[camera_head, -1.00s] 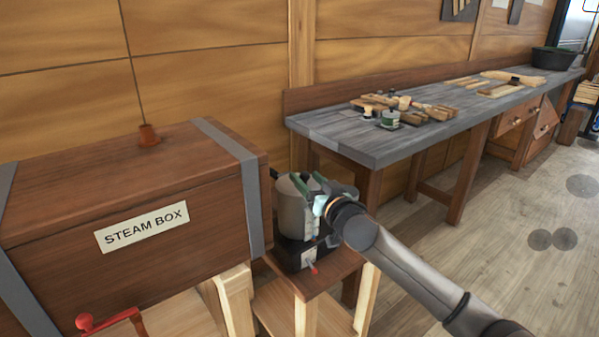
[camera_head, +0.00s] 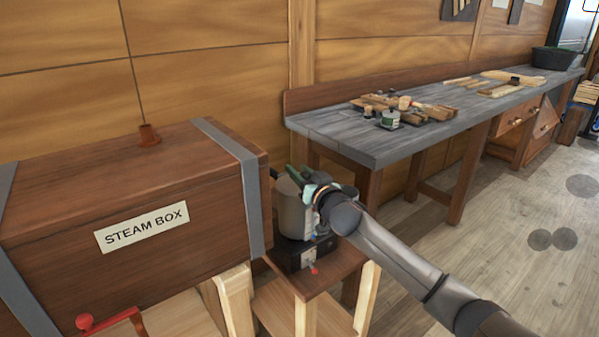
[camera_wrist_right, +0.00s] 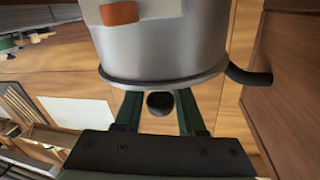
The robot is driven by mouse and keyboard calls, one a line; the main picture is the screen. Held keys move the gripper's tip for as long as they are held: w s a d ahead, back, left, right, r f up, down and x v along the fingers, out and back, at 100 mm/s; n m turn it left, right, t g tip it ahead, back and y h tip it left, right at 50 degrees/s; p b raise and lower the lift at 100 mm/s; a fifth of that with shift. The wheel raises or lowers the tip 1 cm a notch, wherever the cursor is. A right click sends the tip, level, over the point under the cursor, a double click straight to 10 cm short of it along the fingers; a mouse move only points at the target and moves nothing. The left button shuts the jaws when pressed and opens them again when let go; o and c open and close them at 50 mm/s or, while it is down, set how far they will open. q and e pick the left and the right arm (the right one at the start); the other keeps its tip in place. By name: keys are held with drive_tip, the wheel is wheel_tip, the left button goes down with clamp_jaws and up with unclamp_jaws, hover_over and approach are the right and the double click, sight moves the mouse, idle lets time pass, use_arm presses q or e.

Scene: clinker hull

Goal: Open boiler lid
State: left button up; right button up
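The boiler (camera_head: 291,214) is a grey metal pot on a black burner with a red knob, on a small wooden stand right of the steam box. In the right wrist view the boiler (camera_wrist_right: 165,45) fills the top, with its rimmed lid edge (camera_wrist_right: 165,82) and a round black lid knob (camera_wrist_right: 160,103). My right gripper (camera_head: 298,174) is at the boiler's top. In the right wrist view its green fingers (camera_wrist_right: 159,108) stand on either side of the knob, with small gaps showing. The lid looks seated on the pot. My left gripper is not in view.
The wooden steam box (camera_head: 190,235) stands close at left, with a red handle (camera_head: 85,321) below. A long workbench (camera_head: 340,136) behind at right holds wooden pieces, a small green-labelled can (camera_head: 390,119) and a dark tub (camera_head: 553,58). A black hose (camera_wrist_right: 250,76) leaves the boiler's side.

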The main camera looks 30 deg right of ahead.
clamp_jaws()
idle(1.0)
